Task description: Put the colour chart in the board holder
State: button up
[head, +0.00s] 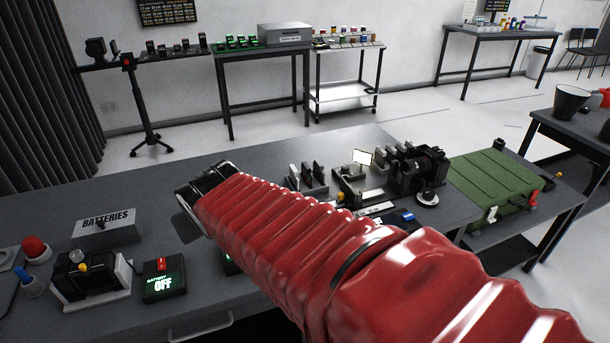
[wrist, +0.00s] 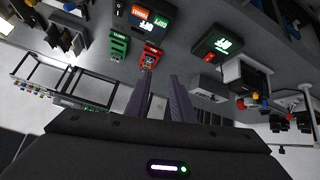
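My gripper (wrist: 160,80) shows two ridged purple fingers in the wrist view, spread apart with nothing seen between them. In the head view my gripper (head: 190,210) is over the left part of the grey table, at the end of my red-sleeved arm. A small white card (head: 362,157) stands upright on a dark stand (head: 350,190) right of my arm; I cannot tell whether it is the colour chart. A slotted grey rack (head: 308,178) stands beside it, and I cannot tell which is the board holder. My arm hides part of the table.
A black machine (head: 415,170) and a green case (head: 495,181) are at the right. The table's back middle is clear.

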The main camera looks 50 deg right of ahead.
jog(key=w+d+f+m+t+h, duration=0.1)
jog(key=w+d, duration=0.1)
jog(key=d, duration=0.5)
jog(key=w+d+m+h, duration=0.1)
jog(key=w+d, duration=0.2)
jog(key=d, duration=0.4)
jog(key=m+t+h, duration=0.1)
jog(key=t+h, duration=0.1)
jog(key=t, duration=0.1)
send_near(310, 170)
jog(key=s, duration=0.1)
jog(key=shift+s+a+r, duration=0.1)
jog(key=shift+s+r, duration=0.15)
jog(key=shift+w, duration=0.15)
jog(key=shift+x, duration=4.25)
jog(key=shift+w+a, duration=0.1)
jog(key=shift+w, duration=0.1)
